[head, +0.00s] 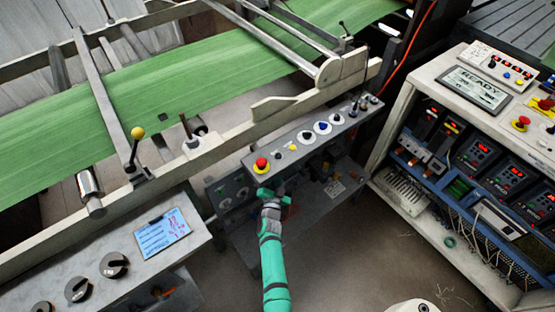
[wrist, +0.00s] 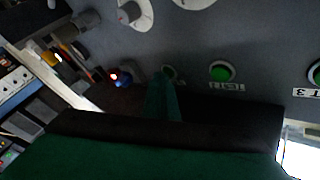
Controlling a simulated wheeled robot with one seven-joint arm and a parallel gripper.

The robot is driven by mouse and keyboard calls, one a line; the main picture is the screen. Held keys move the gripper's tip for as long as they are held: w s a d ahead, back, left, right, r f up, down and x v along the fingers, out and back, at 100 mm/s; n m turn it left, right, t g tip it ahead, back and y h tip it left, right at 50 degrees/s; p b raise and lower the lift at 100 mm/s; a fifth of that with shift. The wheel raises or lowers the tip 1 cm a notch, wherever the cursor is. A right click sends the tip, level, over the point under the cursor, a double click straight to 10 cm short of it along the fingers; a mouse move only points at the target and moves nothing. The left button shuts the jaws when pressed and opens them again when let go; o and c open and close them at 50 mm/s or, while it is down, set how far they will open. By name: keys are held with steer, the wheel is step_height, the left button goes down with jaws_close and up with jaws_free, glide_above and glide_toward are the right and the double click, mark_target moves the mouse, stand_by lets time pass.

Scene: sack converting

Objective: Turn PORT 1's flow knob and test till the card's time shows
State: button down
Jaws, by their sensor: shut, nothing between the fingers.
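My gripper (head: 264,194) is at the front of the grey machine, just below the red stop button on its upper panel. In the wrist view my gripper (wrist: 162,90) is shut and empty, its green fingertips in front of the grey panel face. A green button (wrist: 168,72) is partly hidden behind the fingertip. Another green button (wrist: 222,71) has a label that seems to read TEST, upside down. I cannot tell which is PORT 1's.
The red stop button (head: 261,165) is close above my gripper. A small dark panel with dials (head: 226,200) stands to its left. The floor between is clear.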

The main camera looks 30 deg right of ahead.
stand_by(0.8)
steer(key=shift+s, duration=0.85)
steer(key=shift+s+d, duration=0.2)
steer(key=shift+s, duration=2.3)
